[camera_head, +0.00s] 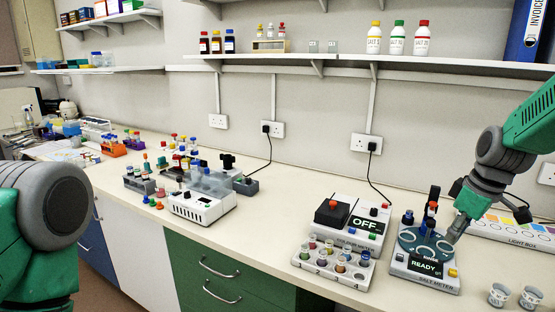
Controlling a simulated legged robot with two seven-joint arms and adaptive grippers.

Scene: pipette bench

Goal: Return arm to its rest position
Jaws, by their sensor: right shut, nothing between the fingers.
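My right arm (490,160) comes in from the right edge, green with a grey wrist. Its gripper (454,233) is shut and empty, low at the right side of the salt meter (436,281). The gripper overlaps the meter's round dark-teal plate in the picture; I cannot tell whether they touch. The meter's display reads "READY". Red and blue pieces stand near the meter's dark post (433,197). Only a green and grey part of my left arm (50,205) shows at the left edge; the left gripper is out of view.
An instrument reading "OFF" (366,224) and a rack (330,274) of several capped vials stand left of the meter. A light box (520,233) lies behind the right arm. Two small cups (530,297) stand at front right. Shelves hang above; open counter lies left of the vial rack.

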